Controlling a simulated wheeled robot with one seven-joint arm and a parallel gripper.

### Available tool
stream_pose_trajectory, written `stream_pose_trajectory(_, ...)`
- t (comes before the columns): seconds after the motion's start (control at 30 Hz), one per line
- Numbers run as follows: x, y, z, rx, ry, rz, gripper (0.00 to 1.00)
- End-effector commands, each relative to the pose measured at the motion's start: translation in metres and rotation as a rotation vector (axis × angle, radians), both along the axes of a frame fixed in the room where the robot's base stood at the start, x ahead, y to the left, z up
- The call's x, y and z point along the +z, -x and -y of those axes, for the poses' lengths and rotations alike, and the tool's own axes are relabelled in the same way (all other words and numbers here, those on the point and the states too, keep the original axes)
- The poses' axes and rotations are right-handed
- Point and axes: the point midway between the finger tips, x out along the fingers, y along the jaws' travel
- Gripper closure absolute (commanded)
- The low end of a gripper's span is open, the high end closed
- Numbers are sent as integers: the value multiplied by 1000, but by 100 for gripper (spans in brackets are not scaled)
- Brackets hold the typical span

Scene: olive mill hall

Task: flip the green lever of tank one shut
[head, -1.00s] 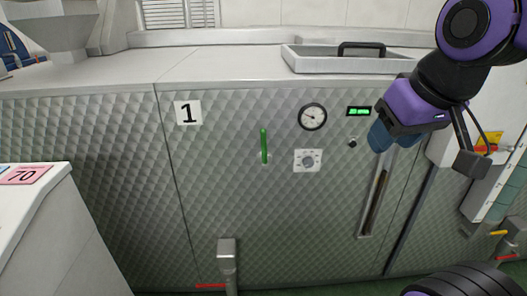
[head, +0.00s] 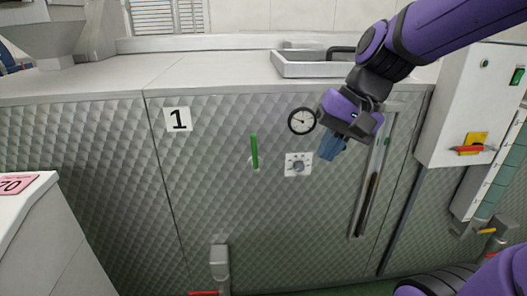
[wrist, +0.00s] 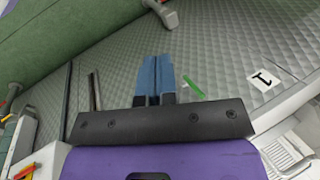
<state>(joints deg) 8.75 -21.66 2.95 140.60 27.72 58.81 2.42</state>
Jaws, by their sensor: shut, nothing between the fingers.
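The green lever (head: 254,151) stands upright on the quilted metal front of tank one (head: 215,190), below and right of the sign with the number 1 (head: 178,120). In the wrist view the green lever (wrist: 193,87) shows just right of my fingertips, and the number sign (wrist: 264,78) farther right. My gripper (head: 328,152) has blue fingers and is in front of the tank, to the right of the lever and apart from it. The fingers (wrist: 158,62) are together and empty. My gripper hides part of the panel right of the gauge.
A round gauge (head: 301,121) and a square dial plate (head: 298,164) lie between the lever and my gripper. A vertical sight tube (head: 372,190) and a cabinet with a red handle (head: 468,150) are to the right. A white counter (head: 35,225) stands at left.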

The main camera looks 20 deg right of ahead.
Motion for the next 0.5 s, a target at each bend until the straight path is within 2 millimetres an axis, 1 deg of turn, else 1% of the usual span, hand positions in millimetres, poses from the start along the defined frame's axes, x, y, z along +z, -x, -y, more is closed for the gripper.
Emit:
stream_pose_trajectory(0.03, -5, -8, -2, -31, -42, -36, 100)
stream_pose_trajectory(0.3, -25, -50, -12, -197, -276, -199, 100)
stream_pose_trajectory(0.5, -41, -84, -13, -330, -453, -307, 100)
